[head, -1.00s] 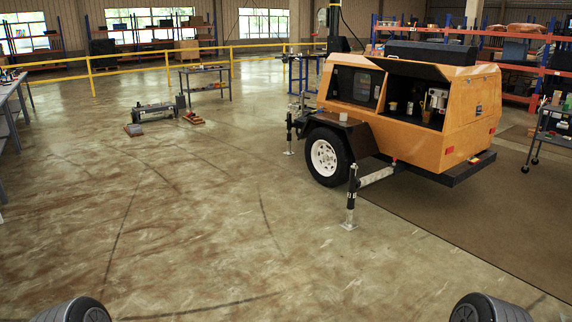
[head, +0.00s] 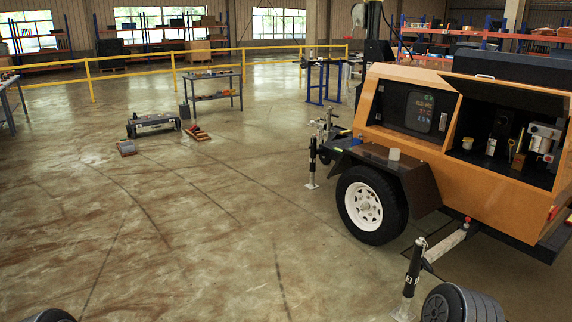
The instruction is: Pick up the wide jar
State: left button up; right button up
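A small white cylindrical container (head: 394,154) stands upright on the dark fender (head: 377,154) above the trailer's wheel. Inside the open side bay of the orange light tower trailer stand a pale cup-like container (head: 467,143) with a yellowish band and a narrower white one (head: 491,147). I cannot tell for sure which of these is the wide jar. Neither of my grippers is in view. Only rounded grey parts of my own arms show at the bottom edge.
The orange trailer (head: 409,149) fills the right side, with a jack leg (head: 413,268) in front. Shelves and a yellow railing (head: 128,60) are behind. A work table (head: 212,88) and a low grey machine (head: 152,124) stand further back.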

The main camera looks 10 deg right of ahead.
aim_at(394, 155)
jog(key=i+l+z, duration=0.2)
jog(key=i, duration=0.65)
jog(key=i+j+z, duration=0.2)
jog(key=i, duration=0.6)
jog(key=i+z, duration=0.2)
jog(key=i, duration=0.65)
jog(key=i+j+z, duration=0.1)
jog(key=i+z, duration=0.3)
jog(key=i, duration=0.15)
jog(key=i+j+z, duration=0.25)
jog(key=i+z, duration=0.2)
jog(key=i+j+z, duration=1.25)
jog(key=j, duration=0.45)
jog(key=k+l, duration=0.05)
jog(key=k, duration=0.05)
